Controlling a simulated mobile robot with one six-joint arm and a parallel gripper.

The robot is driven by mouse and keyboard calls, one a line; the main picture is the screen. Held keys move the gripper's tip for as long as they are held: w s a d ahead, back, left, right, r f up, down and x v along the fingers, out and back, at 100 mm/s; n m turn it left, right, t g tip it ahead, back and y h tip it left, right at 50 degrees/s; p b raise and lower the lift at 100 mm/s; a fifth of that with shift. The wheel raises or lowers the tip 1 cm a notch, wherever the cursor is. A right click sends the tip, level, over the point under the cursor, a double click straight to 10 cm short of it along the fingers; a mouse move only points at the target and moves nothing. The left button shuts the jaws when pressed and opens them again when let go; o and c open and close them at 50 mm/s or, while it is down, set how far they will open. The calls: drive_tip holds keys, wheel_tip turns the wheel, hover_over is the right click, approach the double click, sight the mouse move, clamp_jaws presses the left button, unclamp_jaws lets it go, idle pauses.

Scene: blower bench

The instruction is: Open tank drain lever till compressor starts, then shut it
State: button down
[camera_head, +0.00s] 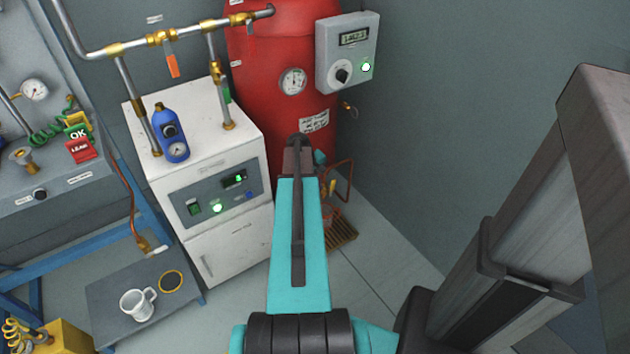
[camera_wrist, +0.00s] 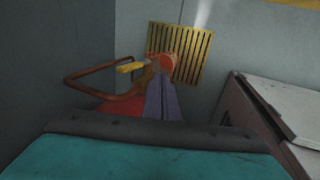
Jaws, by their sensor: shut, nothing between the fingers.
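The red tank (camera_head: 270,60) stands against the back wall with a gauge (camera_head: 292,80) on its front. My arm hides much of its lower part in the head view. In the wrist view a yellow lever (camera_wrist: 130,67) sits by an orange fitting (camera_wrist: 160,62), beside the bent brown pipe (camera_wrist: 85,80) under the tank. My gripper (camera_wrist: 161,80) is shut and empty, its fingertips close to the fitting and just right of the lever. I cannot tell whether they touch. The control box (camera_head: 347,52) has a lit green lamp (camera_head: 366,67); its display is hard to read.
A floor grate (camera_wrist: 188,45) lies beyond the fitting. A white cabinet (camera_head: 215,165) with a lit panel stands left of the tank, carrying a blue bottle-shaped device (camera_head: 171,133). A low table (camera_head: 185,300) holds a mug (camera_head: 138,303). Bare floor (camera_head: 375,285) shows right of my arm.

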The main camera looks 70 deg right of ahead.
sight(333, 185)
drive_tip(key=shift+s+d+f+b, duration=0.15)
drive_tip(key=shift+s+d, duration=0.2)
drive_tip(key=shift+d, duration=0.25)
drive_tip(key=shift+s+d+f+b, duration=0.1)
drive_tip(key=shift+s+d+f, duration=0.1)
drive_tip(key=shift+s+d, duration=0.3)
drive_tip(key=shift+s+d+f+b, duration=0.15)
drive_tip(key=shift+s+d, duration=0.1)
drive_tip(key=shift+d, duration=0.4)
drive_tip(key=shift+w+r+p, duration=0.15)
drive_tip(key=shift+p, duration=0.35)
